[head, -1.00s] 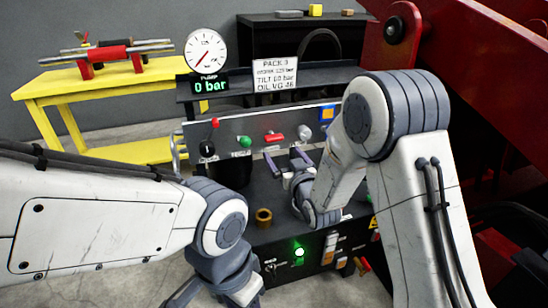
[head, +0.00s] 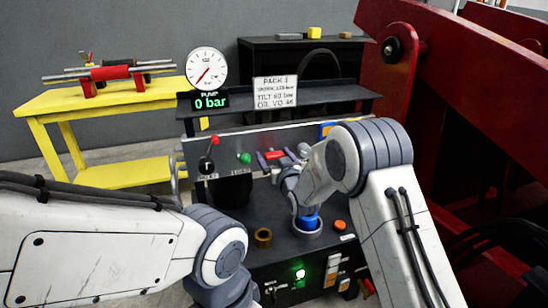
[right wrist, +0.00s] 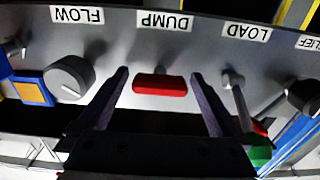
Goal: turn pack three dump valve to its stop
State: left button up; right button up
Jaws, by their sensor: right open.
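The dump valve's red handle (right wrist: 160,86) sits at the DUMP label (right wrist: 165,21) in the right wrist view, where the panel appears upside down. The handle lies crosswise to my fingers. My right gripper (right wrist: 160,76) is open, one finger on each side of the handle, with a gap on both sides. In the head view the red handle (head: 274,155) shows at the panel, with my right gripper (head: 279,159) in front of it and partly hiding it. My left arm comes in at lower left; its fingers are out of the picture.
The grey FLOW knob (right wrist: 68,77) and the LOAD lever (right wrist: 236,92) flank the handle. The pump gauge (head: 206,68) stands above a readout of 0 bar. A brass ring (head: 263,237) lies on the bench. A red machine frame (head: 450,110) stands close on the right.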

jog(key=c, duration=1.3)
jog(key=shift+n, duration=0.3)
jog(key=n+b, duration=0.1)
jog(key=n, duration=0.2)
jog(key=shift+f+n+b, duration=0.1)
jog(key=shift+n+b, duration=0.2)
jog(key=shift+b, duration=0.05)
jog(key=n+b, duration=0.1)
jog(key=n, duration=0.3)
jog(key=shift+n+b, duration=0.3)
jog(key=n+b, duration=0.1)
jog(key=n, duration=0.3)
jog(key=shift+n+b, duration=1)
jog(key=shift+n, duration=1.5)
